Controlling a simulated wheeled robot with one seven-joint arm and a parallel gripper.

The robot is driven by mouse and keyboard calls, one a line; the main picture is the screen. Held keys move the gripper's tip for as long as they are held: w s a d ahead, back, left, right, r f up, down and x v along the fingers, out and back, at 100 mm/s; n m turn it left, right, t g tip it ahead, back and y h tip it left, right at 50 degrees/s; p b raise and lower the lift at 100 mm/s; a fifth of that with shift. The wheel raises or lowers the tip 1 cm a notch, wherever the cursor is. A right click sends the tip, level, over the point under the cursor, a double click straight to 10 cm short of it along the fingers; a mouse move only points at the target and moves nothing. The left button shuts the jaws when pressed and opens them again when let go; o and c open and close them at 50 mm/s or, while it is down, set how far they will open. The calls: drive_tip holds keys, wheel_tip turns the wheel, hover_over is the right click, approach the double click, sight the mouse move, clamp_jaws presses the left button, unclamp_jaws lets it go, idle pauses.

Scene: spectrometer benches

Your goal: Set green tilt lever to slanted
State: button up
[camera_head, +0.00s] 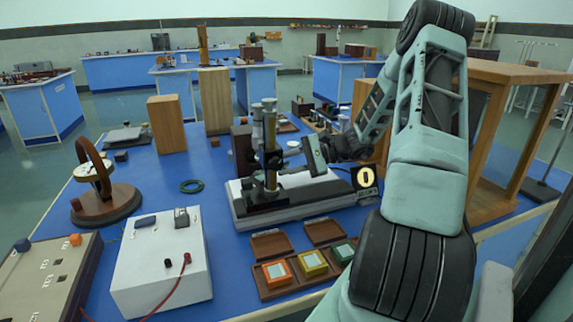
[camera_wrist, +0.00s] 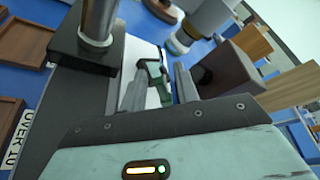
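A small green lever-like part (camera_wrist: 154,72) shows in the wrist view on a pale surface, just beyond and between my fingertips. Its exact tilt is hard to tell. My gripper (camera_wrist: 161,68) is open, with one finger on each side of that part in the picture; I see no clear contact. In the head view my gripper (camera_head: 296,149) reaches left toward the dark instrument (camera_head: 270,135) with upright brass and grey tubes. The instrument stands on a black-and-white base (camera_head: 300,203). I cannot make out the green lever in the head view.
A dark upright post (camera_wrist: 97,20) stands left of my fingers, and a brown block (camera_wrist: 222,72) is close on their right. In front of the base are a wooden tray (camera_head: 266,296) with coloured blocks and a white box (camera_head: 160,270). A numbered plaque (camera_head: 366,178) stands near my arm.

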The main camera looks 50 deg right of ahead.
drive_tip(key=v, duration=1.2)
drive_tip(key=shift+s+a, duration=0.15)
idle(0.3)
